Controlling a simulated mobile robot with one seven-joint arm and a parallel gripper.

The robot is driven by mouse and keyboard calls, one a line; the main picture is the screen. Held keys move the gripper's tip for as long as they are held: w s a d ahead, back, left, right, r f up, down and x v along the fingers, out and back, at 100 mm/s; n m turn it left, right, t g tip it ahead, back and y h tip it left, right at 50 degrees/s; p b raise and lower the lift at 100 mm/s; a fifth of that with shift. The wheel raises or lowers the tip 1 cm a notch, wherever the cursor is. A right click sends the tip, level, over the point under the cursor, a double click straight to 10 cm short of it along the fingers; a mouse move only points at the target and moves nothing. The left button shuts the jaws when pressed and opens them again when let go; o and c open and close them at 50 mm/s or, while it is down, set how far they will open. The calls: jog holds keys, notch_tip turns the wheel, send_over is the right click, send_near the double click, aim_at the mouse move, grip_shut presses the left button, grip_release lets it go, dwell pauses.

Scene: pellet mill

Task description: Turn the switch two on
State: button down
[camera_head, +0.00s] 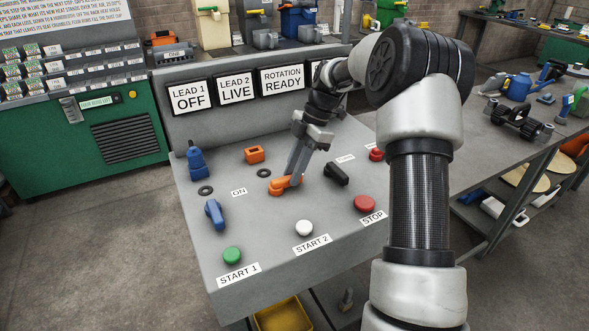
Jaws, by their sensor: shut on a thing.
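The control panel (255,228) has a sloped grey top with several switches. An orange lever switch (281,187) sits in the middle, right of the "ON" label (239,192). My gripper (295,176) reaches down from the upper right and is shut on the orange switch; its fingers hide part of the handle. A blue lever switch (213,213) is to the left and a black one (336,174) to the right. The signs read "LEAD 1 OFF" (189,97), "LEAD 2 LIVE" (236,89) and "ROTATION READY" (283,80).
Green (232,255), white (304,228) and red (364,203) buttons line the panel's front. An orange block (255,154) and a blue part (196,162) are farther back. My arm covers the panel's right side. A cluttered workbench (478,150) stands at right.

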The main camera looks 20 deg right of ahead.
dwell(0.3)
jog(key=c, duration=1.6)
grip_release()
jog(key=shift+r, duration=0.1)
jog(key=p+v, duration=0.3)
jog(key=v, duration=1.4)
jog(key=shift+r, duration=0.1)
jog(key=shift+r, duration=0.1)
